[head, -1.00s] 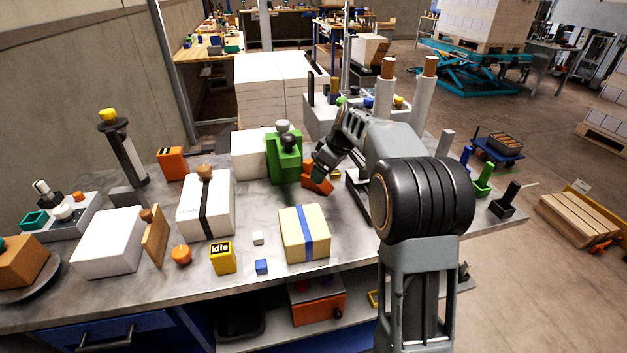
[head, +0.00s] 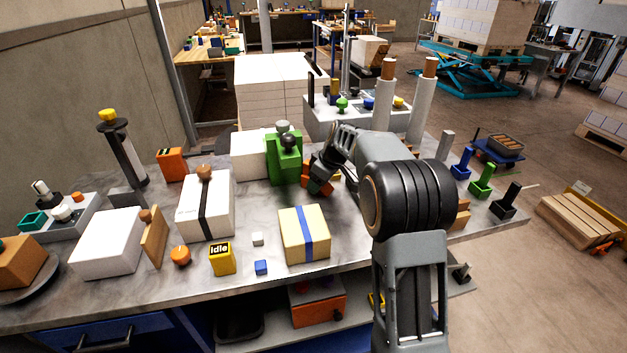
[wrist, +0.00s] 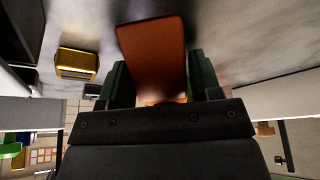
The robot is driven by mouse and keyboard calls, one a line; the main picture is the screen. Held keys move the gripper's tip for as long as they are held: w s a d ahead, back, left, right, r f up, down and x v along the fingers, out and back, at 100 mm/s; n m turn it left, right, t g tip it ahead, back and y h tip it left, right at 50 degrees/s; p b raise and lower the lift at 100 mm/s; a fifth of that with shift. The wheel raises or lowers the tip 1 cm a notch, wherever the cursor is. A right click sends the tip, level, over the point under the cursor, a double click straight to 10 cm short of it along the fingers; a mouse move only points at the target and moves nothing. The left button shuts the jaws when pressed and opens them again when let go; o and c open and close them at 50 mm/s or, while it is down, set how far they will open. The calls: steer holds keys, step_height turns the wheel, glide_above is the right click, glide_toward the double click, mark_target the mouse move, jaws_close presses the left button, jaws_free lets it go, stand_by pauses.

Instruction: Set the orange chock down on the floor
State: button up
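The orange chock (head: 306,181) is on the grey worktable, just right of the green figure-like block, and my gripper hides much of it in the head view. In the wrist view the chock (wrist: 152,55) is a large orange block reaching in between my two dark green fingers. My gripper (head: 318,177) is low over the chock, with one finger on each side of it. The fingers look open around it, with little room at either side. Contact is hard to make out.
The green block (head: 284,158) stands close left of my gripper. A yellow box with a blue band (head: 305,234) is in front. White posts (head: 422,105) and a grey machine stand behind. Bare floor (head: 545,150) lies right of the table, with a blue cart (head: 499,150) and a wooden pallet (head: 575,220).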

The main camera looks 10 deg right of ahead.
steer(key=c, duration=0.8)
steer(key=shift+o, duration=0.2)
steer(key=shift+r, duration=0.15)
